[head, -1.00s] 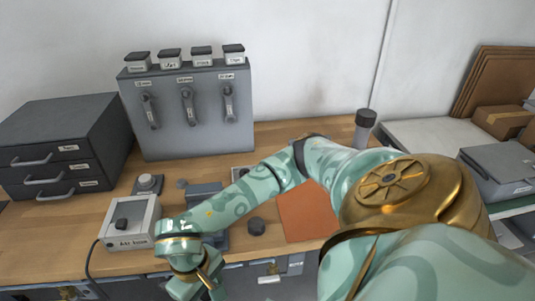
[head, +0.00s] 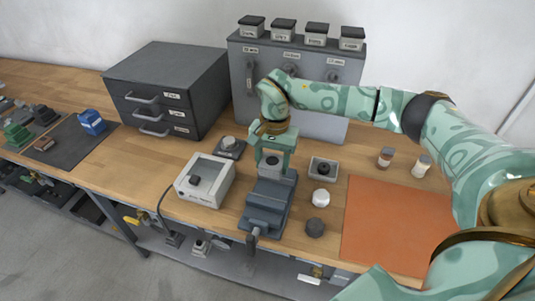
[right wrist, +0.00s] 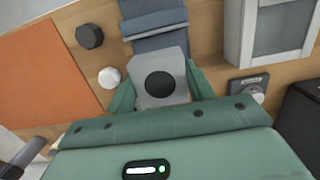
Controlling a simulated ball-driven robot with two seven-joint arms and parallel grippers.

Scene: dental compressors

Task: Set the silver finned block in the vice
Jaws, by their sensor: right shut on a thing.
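My right gripper (head: 274,158) is shut on the silver finned block (head: 271,164), a grey piece with a round dark opening on top. In the right wrist view the block (right wrist: 146,98) sits between the two green fingers, its dark round opening facing the camera. The blue-grey vice (head: 265,204) stands near the table's front edge. The block is at the far end of the vice in the head view; whether it touches the vice I cannot tell. The vice (right wrist: 155,27) also shows just beyond the block in the right wrist view. My left gripper is out of view.
A white-framed box (head: 205,180) stands left of the vice. A white round piece (head: 321,197), a dark knob (head: 315,227) and a small tray (head: 322,169) stand to its right. An orange mat (head: 395,225) lies farther right. A grey panel (head: 330,75) and drawers (head: 165,90) stand behind.

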